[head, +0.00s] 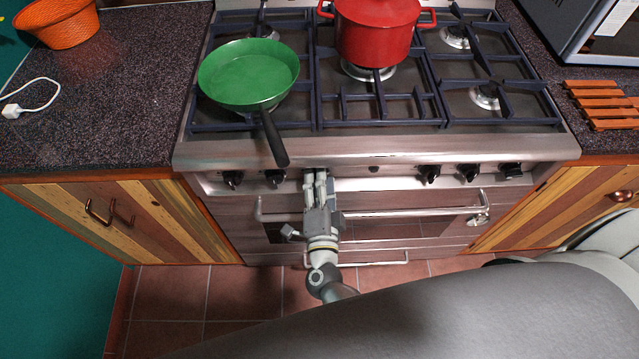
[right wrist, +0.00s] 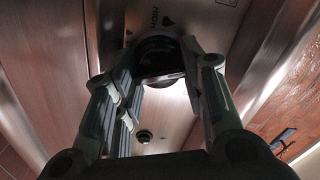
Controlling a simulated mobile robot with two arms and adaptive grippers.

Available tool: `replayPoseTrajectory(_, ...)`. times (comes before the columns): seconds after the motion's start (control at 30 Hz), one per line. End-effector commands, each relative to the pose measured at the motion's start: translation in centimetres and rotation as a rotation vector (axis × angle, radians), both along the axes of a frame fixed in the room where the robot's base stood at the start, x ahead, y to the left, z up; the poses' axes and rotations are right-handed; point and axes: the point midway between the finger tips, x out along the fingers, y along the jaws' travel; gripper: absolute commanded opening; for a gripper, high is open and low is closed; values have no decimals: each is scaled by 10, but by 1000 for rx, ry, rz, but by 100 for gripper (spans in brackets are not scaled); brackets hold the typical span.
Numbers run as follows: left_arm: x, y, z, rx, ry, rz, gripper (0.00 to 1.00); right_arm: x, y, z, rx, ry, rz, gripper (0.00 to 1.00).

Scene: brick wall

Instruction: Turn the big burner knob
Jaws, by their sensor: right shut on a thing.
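The stove (head: 380,150) has a steel front panel with a row of black knobs. My right gripper (head: 315,175) is at the panel, just right of two left-hand knobs, the nearer being this one (head: 275,178). It covers the knob it holds in the head view. In the right wrist view my right gripper (right wrist: 162,82) has its fingers shut on a dark round knob (right wrist: 157,50), with "HIGH" printed on the panel beside it. The knob's exact turn angle is hard to tell. My left gripper is not in view.
A green pan (head: 248,72) sits on the left burners, its handle (head: 273,140) reaching over the front edge near my right gripper. A red pot (head: 375,38) stands at the back middle. The oven handle (head: 400,210) runs below the knobs. An orange basket (head: 58,22) is on the left counter.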

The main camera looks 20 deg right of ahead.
Motion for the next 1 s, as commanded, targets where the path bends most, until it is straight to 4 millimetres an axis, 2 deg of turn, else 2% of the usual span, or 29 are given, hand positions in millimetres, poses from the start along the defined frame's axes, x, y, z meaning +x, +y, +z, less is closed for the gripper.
replayPoseTrajectory(0.2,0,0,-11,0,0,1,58,-1,0,-4,172,-46,0,14)
replayPoseTrajectory(0.5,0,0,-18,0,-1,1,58,-1,0,-4,327,-91,0,14)
replayPoseTrajectory(1.0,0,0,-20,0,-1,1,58,-1,0,-3,390,-108,-1,14)
